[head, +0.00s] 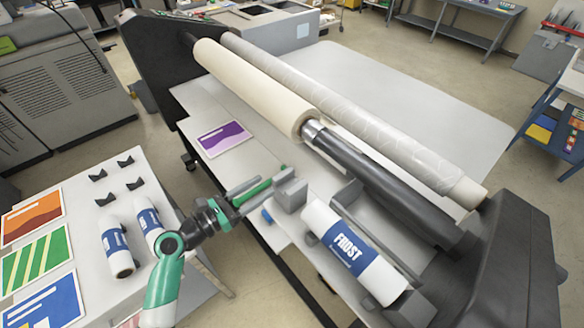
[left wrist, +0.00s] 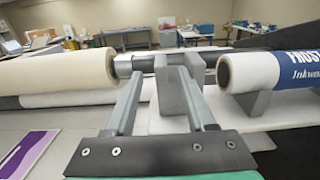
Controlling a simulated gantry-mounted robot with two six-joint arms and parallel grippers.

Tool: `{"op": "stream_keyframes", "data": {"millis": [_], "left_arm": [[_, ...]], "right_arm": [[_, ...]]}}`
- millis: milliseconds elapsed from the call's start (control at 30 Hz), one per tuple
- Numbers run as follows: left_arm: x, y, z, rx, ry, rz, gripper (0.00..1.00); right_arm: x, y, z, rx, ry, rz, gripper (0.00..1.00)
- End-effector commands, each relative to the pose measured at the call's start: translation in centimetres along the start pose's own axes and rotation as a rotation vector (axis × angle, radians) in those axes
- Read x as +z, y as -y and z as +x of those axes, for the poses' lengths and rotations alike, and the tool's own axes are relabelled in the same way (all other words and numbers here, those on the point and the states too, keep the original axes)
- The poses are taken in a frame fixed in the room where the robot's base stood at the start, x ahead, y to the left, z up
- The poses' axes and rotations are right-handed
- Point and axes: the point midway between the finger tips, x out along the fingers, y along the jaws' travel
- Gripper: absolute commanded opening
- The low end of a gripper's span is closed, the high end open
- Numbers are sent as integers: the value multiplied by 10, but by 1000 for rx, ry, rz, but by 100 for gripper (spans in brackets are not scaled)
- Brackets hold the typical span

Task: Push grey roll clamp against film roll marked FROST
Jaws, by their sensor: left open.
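The film roll marked FROST (head: 348,252), white with a blue label, lies on grey supports at the front of the machine. Its near end also shows at the right of the left wrist view (left wrist: 262,72). The grey roll clamp (head: 291,194), a block, stands just off the roll's upper-left end; in the left wrist view (left wrist: 180,86) a narrow gap separates the two. My left gripper (head: 270,184) is open, its fingertips close to the clamp on the side away from the roll. I cannot tell whether they touch it. My right gripper is out of view.
A cream roll (head: 255,88) and a dark roller (head: 380,180) lie behind the clamp. A purple-printed sheet (head: 223,138) lies on the machine bed. A table at the left holds two blue-labelled rolls (head: 117,248), small black blocks and colour prints. The machine's dark housing (head: 500,260) stands at the right.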

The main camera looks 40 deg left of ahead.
Motion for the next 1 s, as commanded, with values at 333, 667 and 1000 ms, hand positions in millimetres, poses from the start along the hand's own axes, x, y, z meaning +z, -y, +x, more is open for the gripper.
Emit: {"op": "stream_keyframes", "data": {"millis": [333,667,1000], "left_arm": [[1,2,72,-6,1,4,55],[1,1,110,-3,0,6,55],[1,1,110,-2,1,6,33]], "right_arm": [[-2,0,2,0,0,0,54],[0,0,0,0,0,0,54],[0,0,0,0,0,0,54]]}}
